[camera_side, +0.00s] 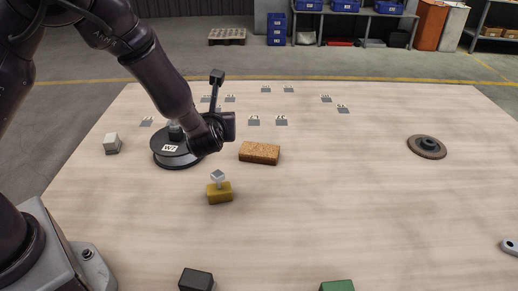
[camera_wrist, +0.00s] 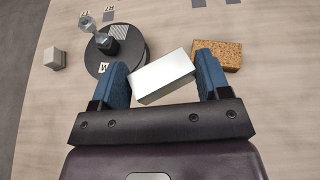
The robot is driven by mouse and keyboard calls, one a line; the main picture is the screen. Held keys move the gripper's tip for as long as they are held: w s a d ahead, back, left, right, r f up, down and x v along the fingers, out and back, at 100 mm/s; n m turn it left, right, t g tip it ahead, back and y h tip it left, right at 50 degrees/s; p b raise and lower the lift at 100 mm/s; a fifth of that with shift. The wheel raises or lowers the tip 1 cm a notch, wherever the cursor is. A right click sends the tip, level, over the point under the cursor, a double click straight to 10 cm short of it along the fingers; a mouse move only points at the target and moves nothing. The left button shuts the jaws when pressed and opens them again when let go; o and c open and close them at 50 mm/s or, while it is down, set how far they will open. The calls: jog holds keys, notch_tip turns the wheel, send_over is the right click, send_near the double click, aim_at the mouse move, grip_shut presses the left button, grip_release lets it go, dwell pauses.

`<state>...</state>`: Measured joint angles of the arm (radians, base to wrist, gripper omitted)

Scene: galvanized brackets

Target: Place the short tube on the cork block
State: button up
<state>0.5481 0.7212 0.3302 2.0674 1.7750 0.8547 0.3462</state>
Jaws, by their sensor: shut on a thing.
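My gripper (camera_wrist: 163,82) shows in the wrist view with two blue fingers shut on a plain silver, box-shaped piece, the short tube (camera_wrist: 163,76). The tube lies slightly tilted between the fingers. The cork block (camera_side: 260,153) is a speckled brown slab lying flat on the table in the side view. It also shows in the wrist view (camera_wrist: 230,55), beyond the right finger, partly hidden by it, with its visible top bare. In the side view my gripper is to the left of the cork block; its fingers and the tube are hidden there.
A black round base labelled W2 (camera_side: 166,158) stands left of the cork block. A yellow block (camera_side: 219,196) with a small clear-grey piece on it stands in front. A grey block (camera_side: 112,144) is at left, a round disc (camera_side: 427,147) at right.

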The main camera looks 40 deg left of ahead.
jog(key=shift+w+d, duration=0.15)
jog(key=shift+w, duration=0.2)
jog(key=w+f, duration=0.4)
jog(key=w, duration=0.4)
send_over(260, 151)
jog(key=shift+m+h, duration=0.3)
jog(key=f, duration=0.5)
jog(key=shift+s+f, duration=0.25)
jog(key=shift+w+f, duration=0.15)
jog(key=shift+f, duration=0.05)
jog(key=shift+w+f, duration=0.15)
jog(key=shift+f, duration=1.5)
jog(key=shift+f, duration=0.15)
jog(key=o, duration=0.9)
